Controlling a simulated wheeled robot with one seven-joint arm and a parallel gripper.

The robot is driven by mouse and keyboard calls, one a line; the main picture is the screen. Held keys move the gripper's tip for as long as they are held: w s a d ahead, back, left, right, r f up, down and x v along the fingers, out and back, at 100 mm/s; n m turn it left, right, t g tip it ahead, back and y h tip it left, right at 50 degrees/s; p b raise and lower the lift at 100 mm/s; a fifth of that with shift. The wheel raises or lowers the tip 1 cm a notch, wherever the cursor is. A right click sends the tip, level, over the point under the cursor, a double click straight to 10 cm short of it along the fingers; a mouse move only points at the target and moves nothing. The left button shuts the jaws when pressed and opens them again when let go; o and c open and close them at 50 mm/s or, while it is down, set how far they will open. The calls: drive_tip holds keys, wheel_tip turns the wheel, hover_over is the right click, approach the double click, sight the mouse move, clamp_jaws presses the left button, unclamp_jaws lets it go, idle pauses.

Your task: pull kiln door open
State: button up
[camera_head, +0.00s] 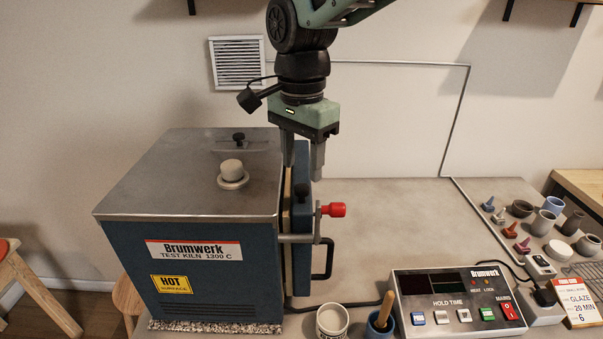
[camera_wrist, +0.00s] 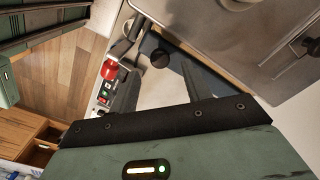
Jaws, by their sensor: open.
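The blue kiln (camera_head: 190,265) stands at the left of the bench with a metal top. Its door (camera_head: 301,255) is on the right side, close against the body, with a pale strip between them. I cannot tell whether a gap shows there. A black handle (camera_head: 328,262) and a red-knobbed latch (camera_head: 335,210) are on the door side. My gripper (camera_head: 303,172) points down over the door's top edge, open. In the wrist view, a black knob (camera_wrist: 160,58) shows between the fingers, and the red knob (camera_wrist: 109,69) is beside the left finger.
A control box (camera_head: 455,300) sits at the front right, with a white cup (camera_head: 332,320) and a blue cup (camera_head: 379,325) left of it. Small pots and cones (camera_head: 523,208) stand at the far right. The bench (camera_head: 400,220) right of the door is clear.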

sight(302, 187)
drive_tip(key=shift+f+p, duration=0.35)
drive_tip(key=shift+f, duration=1.85)
drive_tip(key=shift+c, duration=0.2)
